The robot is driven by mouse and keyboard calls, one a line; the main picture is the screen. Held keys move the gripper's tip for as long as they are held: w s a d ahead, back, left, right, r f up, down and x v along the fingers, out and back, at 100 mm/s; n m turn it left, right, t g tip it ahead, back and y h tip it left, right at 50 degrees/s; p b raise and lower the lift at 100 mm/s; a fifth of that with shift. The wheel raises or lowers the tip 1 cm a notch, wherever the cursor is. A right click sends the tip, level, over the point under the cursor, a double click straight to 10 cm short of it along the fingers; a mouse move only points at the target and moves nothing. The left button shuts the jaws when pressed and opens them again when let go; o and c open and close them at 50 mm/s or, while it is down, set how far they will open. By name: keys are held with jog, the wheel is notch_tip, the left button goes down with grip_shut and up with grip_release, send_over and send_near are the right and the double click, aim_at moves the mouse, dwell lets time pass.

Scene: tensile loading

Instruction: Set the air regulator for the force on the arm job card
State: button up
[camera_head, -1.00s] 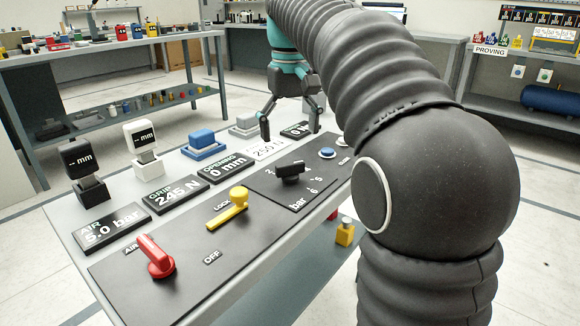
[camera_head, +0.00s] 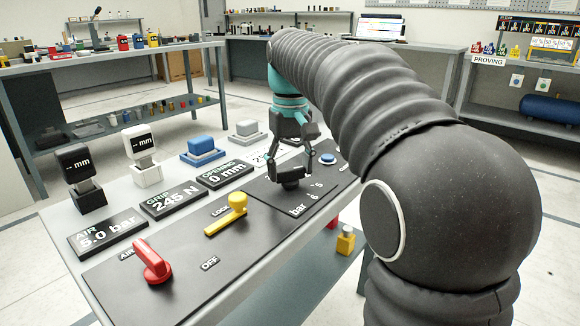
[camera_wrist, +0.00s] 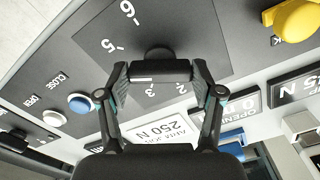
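The air regulator's black knob (camera_head: 291,180) stands on its dial plate, marked in bar, on the bench panel. My gripper (camera_head: 292,172) is down at the knob, one finger on each side. In the wrist view my gripper (camera_wrist: 160,72) has its fingertips at both ends of the knob's bar (camera_wrist: 160,73), with no clear gap; it looks shut on it. The dial numbers 2, 3, 5 and 6 show around it. The arm job card (camera_wrist: 163,131) reads 250 N. The AIR display (camera_head: 107,235) reads 5.0 bar; the GRIP display (camera_head: 174,204) reads 245 N.
A red AIR lever (camera_head: 152,262) and a yellow LOCK lever (camera_head: 230,212) stand left of the dial. The OPENING display (camera_head: 225,174) reads 0 mm. A blue button (camera_head: 327,158) sits just beyond the dial. Several gauges and blocks line the back edge.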

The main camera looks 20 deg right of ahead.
aim_at(290, 169)
jog(key=c, duration=0.3)
jog(key=shift+r+m+p, duration=0.1)
jog(key=shift+m+p, duration=0.2)
jog(key=shift+p, duration=0.4)
jog(key=o, duration=1.1)
notch_tip(290, 169, up, 12)
jog(key=shift+f, duration=0.1)
